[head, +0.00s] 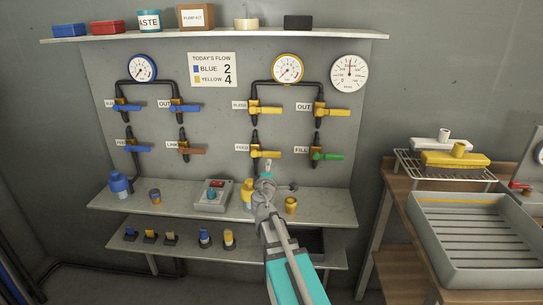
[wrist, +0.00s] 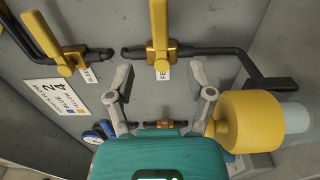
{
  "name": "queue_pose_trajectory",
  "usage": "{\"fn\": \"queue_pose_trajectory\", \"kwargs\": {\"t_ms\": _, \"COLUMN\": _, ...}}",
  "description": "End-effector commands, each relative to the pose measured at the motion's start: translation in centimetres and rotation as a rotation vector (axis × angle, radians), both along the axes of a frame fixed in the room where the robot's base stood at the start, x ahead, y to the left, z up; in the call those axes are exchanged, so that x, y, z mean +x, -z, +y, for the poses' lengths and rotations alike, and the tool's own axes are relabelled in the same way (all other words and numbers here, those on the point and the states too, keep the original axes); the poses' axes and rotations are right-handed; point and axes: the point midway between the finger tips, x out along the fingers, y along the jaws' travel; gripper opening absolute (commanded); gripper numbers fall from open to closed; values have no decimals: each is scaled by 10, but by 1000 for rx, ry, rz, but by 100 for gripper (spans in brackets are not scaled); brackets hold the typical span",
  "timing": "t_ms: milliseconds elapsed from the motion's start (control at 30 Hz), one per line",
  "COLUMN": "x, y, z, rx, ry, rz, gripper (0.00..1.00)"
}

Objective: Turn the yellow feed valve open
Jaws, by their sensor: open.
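The yellow feed valve (head: 267,153) is on the wall panel, in the lower row under the yellow gauge (head: 288,69). Its lever lies level, pointing right, across the pipe in the head view. In the wrist view the valve (wrist: 158,42) is at the top centre with its lever running to the top edge. A label partly reading FE (wrist: 163,72) is beside it. My gripper (head: 268,177) is just below the valve in the head view. In the wrist view my gripper (wrist: 160,84) is open and empty, its fingers apart on either side of the label, not on the lever.
A yellow bottle (wrist: 245,122) stands close beside my right finger in the wrist view. Another yellow-levered valve (wrist: 60,52) is at the left. The shelf (head: 335,211) under the panel holds several small items. A green-levered fill valve (head: 328,155) is to the right.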

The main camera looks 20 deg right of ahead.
Motion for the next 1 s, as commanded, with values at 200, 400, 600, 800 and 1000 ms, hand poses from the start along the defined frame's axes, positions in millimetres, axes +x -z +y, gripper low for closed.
{"fn": "queue_pose_trajectory", "kwargs": {"t_ms": 200, "x": 32, "y": 0, "z": -18, "rx": 0, "ry": 2, "rz": 0, "gripper": 69}}
{"fn": "queue_pose_trajectory", "kwargs": {"t_ms": 400, "x": 58, "y": 0, "z": -33, "rx": 0, "ry": 1, "rz": 0, "gripper": 69}}
{"fn": "queue_pose_trajectory", "kwargs": {"t_ms": 600, "x": 81, "y": 0, "z": -46, "rx": 0, "ry": 1, "rz": 0, "gripper": 69}}
{"fn": "queue_pose_trajectory", "kwargs": {"t_ms": 800, "x": 94, "y": 0, "z": -54, "rx": 0, "ry": 1, "rz": 0, "gripper": 69}}
{"fn": "queue_pose_trajectory", "kwargs": {"t_ms": 1000, "x": 97, "y": 0, "z": -56, "rx": 0, "ry": 0, "rz": 0, "gripper": 69}}
